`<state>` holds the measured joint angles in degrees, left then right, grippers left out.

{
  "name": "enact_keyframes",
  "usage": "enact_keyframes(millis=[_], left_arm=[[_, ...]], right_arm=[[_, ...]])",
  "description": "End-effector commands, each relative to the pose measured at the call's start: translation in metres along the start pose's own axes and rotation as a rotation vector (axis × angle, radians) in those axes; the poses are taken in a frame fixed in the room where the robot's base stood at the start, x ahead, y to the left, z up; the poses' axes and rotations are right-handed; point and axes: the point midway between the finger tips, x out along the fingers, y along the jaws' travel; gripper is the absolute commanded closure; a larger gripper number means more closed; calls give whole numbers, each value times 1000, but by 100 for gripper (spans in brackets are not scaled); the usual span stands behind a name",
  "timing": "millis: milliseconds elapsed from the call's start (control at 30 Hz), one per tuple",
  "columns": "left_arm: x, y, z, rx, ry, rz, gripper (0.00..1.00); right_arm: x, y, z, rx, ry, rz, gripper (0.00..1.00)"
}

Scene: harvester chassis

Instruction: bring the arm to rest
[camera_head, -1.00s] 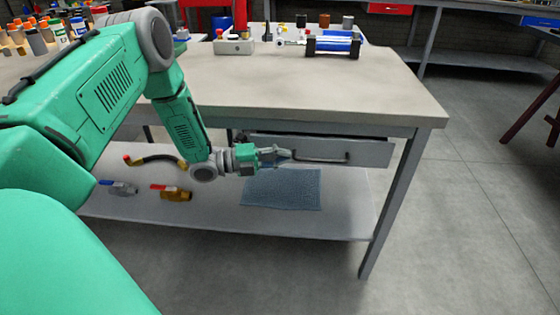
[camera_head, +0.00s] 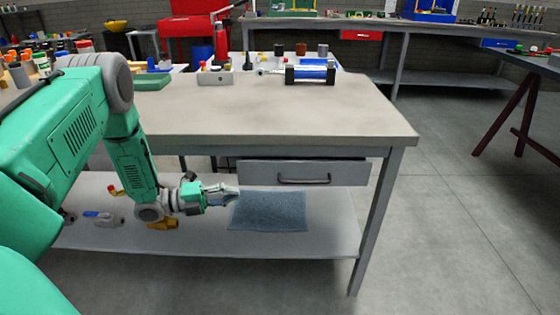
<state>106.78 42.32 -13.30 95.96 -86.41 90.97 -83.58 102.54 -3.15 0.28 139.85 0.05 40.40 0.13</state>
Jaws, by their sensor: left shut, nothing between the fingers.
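My left arm comes in from the left, bent at the elbow, with its forearm hanging down in front of the workbench (camera_head: 270,110). My left gripper (camera_head: 232,194) is shut and empty. It points right, below the grey drawer (camera_head: 340,173) and in front of the lower shelf (camera_head: 325,225). In the picture its tips overlap the left edge of a blue-grey mat (camera_head: 270,212) on that shelf. I cannot tell how far apart they are in depth. My right gripper is not in view.
A valve with a blue handle (camera_head: 103,218) and a brass valve (camera_head: 163,224) lie on the shelf, the latter partly behind my arm. A blue cylinder (camera_head: 310,72) and small parts stand at the bench's back. Open floor (camera_head: 440,230) lies to the right.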

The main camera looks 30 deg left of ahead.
Motion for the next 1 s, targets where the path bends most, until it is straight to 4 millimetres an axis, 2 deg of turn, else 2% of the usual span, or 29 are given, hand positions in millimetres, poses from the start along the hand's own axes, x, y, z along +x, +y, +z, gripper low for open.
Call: enact_keyframes(millis=[233, 367, 467, 533, 600, 667, 700, 800, 900, 1000], left_arm=[[1, 2, 0, -17, -5, 3, 100], [27, 11, -10, -182, -62, 61, 100], [60, 31, -33, -462, -176, 168, 100], [76, 52, -63, -706, -293, 272, 100], [80, 75, -99, -952, -444, 386, 100], [72, 94, -135, -1148, -596, 482, 100], [60, 105, -160, -1268, -711, 544, 100], [20, 121, -218, -1496, -1018, 664, 100], [-21, 125, -260, -1621, -1289, 726, 100], [-53, 122, -287, -1676, -1493, 745, 100]], right_arm=[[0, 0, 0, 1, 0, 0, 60], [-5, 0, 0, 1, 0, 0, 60], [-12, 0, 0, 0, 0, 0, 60], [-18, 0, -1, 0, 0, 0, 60], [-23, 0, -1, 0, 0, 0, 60], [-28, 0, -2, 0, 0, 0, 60], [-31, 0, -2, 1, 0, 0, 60], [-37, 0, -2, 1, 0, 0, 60], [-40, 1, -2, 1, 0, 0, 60], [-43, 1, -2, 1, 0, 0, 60]])
